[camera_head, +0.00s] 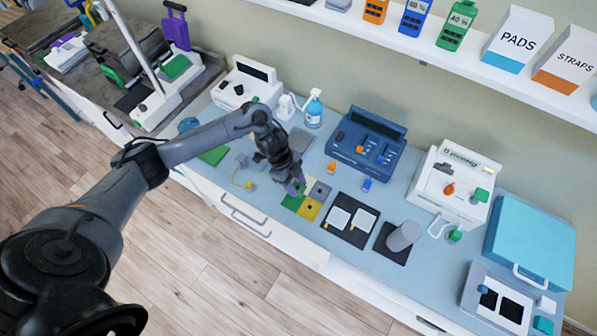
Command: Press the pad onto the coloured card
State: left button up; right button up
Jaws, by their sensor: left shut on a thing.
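The coloured card (309,211) lies flat on the blue-grey counter, with green, yellow and grey squares showing; its far-left part is hidden by my gripper. My left gripper (292,183) points down over that part of the card, shut on a small pad that is mostly hidden by the fingers. A bit of purple shows at the fingertips, and I cannot tell if it is the pad or the card. I cannot tell whether the pad touches the card. My right gripper is not in view.
Right of the card are a black mat with two white pads (340,217) and a grey cylinder (403,236) on a dark mat. Behind stand a blue device (366,142), a spray bottle (314,110) and a white device (452,185). A shelf (440,55) runs above.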

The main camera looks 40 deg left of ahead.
aim_at(295, 200)
pick_arm(q)
jog(key=shift+s+a+f, duration=0.15)
jog(key=shift+s+a, duration=0.15)
jog(key=shift+s, duration=0.15)
jog(key=shift+s+a+f, duration=0.1)
jog(key=shift+s+f, duration=0.05)
jog(key=shift+s, duration=0.05)
jog(key=shift+f+b, duration=0.3)
jog(key=shift+f, duration=0.4)
notch_tip(295, 200, down, 4)
jog(key=b, duration=0.5)
jog(key=shift+f, duration=0.15)
jog(key=shift+p, duration=0.3)
dwell(0.6)
dwell(0.6)
jog(key=shift+f, duration=0.55)
